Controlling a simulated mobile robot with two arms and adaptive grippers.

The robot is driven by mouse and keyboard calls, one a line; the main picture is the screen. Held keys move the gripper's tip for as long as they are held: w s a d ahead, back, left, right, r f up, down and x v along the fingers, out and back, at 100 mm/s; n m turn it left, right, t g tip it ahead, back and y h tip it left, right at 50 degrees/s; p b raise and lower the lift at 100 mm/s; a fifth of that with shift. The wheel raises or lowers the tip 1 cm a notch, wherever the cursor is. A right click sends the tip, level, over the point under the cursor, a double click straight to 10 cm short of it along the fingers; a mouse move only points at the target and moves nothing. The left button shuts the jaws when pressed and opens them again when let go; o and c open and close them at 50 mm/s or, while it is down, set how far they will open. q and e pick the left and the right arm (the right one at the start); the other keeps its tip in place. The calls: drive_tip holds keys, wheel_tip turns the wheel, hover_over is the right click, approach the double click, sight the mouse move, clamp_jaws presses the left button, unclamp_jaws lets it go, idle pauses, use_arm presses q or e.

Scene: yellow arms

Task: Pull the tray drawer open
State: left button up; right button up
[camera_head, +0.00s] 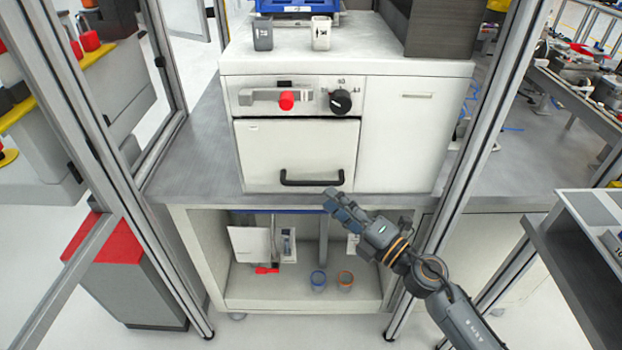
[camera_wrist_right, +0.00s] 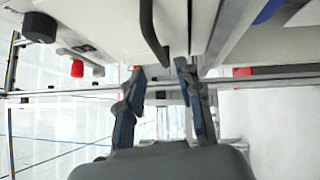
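The tray drawer has a white front (camera_head: 296,148) in the middle of the white machine and looks closed. Its black bar handle (camera_head: 312,181) runs along the drawer's lower edge. My right gripper (camera_head: 333,200) is just below and right of the handle's right end in the head view. In the right wrist view its two fingers (camera_wrist_right: 160,68) are apart with nothing held. There the black handle (camera_wrist_right: 152,32) lies ahead, its near end between the fingertips in the picture. I cannot tell whether they touch. My left gripper is not in view.
Above the drawer are a red knob (camera_head: 286,101) and a black dial (camera_head: 340,101). Two small cups stand on the machine top (camera_head: 350,52). An open shelf (camera_head: 262,290) with several items lies below. Metal frame posts (camera_head: 478,110) stand on both sides.

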sight(311, 181)
drive_tip(key=x, duration=0.6)
drive_tip(key=shift+w, duration=0.2)
drive_tip(key=shift+w+a, duration=0.45)
drive_tip(key=shift+a, duration=0.05)
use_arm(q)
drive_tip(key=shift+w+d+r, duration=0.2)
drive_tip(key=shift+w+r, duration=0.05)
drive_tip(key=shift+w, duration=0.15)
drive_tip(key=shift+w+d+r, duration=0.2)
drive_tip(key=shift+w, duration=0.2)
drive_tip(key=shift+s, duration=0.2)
use_arm(e)
clamp_jaws()
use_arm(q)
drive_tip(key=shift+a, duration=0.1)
